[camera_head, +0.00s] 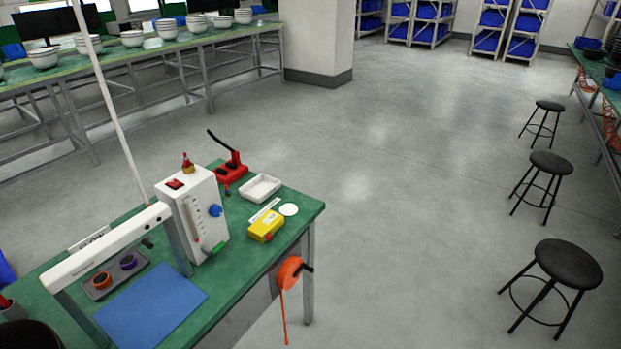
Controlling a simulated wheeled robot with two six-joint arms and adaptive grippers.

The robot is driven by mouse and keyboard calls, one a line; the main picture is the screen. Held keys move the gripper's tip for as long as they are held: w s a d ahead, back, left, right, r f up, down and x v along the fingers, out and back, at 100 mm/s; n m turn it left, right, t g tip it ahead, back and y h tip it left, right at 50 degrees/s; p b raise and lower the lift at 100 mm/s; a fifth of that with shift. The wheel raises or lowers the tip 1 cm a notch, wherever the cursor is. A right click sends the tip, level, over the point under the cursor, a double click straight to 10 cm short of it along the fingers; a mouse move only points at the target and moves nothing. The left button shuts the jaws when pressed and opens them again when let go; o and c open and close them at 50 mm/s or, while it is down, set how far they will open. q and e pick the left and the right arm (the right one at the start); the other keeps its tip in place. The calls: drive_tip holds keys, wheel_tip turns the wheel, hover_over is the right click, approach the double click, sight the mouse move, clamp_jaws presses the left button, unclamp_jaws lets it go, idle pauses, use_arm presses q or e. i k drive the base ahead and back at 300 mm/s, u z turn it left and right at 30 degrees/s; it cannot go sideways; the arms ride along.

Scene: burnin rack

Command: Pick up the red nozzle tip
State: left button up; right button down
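A grey tray (94,294) lies on the green bench mat behind the blue mat. It holds two small round pieces side by side, an orange-red one (102,280) and a purple one (128,262). The orange-red piece looks like the red nozzle tip, but it is too small to be sure. A small red and brass-coloured piece (187,164) also stands on top of the white box. Neither of my grippers is in view.
A white arch (108,243) spans over the tray and blue mat (151,305). Open floor and stools (567,263) lie beyond.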

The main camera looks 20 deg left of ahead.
sight(188, 163)
drive_tip(key=u, duration=1.1)
drive_tip(key=k, duration=0.3)
drive_tip(key=u, duration=0.8)
drive_tip(key=i, duration=0.5)
drive_tip(key=u, duration=0.05)
